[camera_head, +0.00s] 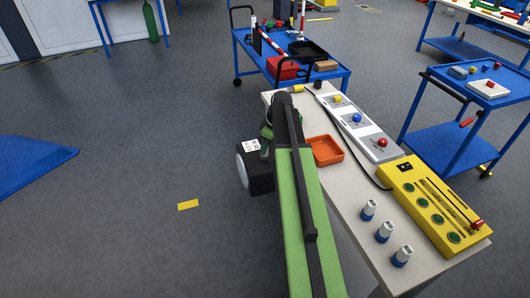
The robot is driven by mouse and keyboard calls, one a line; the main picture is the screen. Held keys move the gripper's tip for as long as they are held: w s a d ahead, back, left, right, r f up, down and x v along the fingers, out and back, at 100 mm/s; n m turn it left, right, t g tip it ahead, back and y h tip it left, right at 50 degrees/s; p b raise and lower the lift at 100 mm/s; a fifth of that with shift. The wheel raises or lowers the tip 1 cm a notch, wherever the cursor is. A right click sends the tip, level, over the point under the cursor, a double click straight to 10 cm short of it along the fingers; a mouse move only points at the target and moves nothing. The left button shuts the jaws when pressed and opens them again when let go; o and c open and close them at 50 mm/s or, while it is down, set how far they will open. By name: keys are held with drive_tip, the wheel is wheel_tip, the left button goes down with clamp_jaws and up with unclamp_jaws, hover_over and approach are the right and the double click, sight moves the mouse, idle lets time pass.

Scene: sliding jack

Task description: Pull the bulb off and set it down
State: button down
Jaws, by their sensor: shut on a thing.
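My green and black arm (300,205) reaches up from the bottom middle along the left edge of the white table. Its far end is a black joint, with a black block just below it to the left. My gripper's fingers are hidden behind my own arm, so what lies between them does not show. A white panel (384,157) on the table bears a yellow round piece (338,100), a blue one (357,118) and a red one (383,142). I cannot tell which thing is the bulb.
A dark cable runs beside the white panel. Blue carts (418,128) stand right and behind. The left floor is mostly clear.

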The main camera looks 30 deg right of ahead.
drive_tip(key=shift+r+p, duration=0.45)
drive_tip(key=shift+r, duration=0.15)
drive_tip(key=p+v, duration=0.3)
drive_tip(key=shift+w+a+r, duration=0.15)
drive_tip(key=shift+w+a, duration=0.05)
drive_tip(key=shift+w, duration=0.15)
idle(0.4)
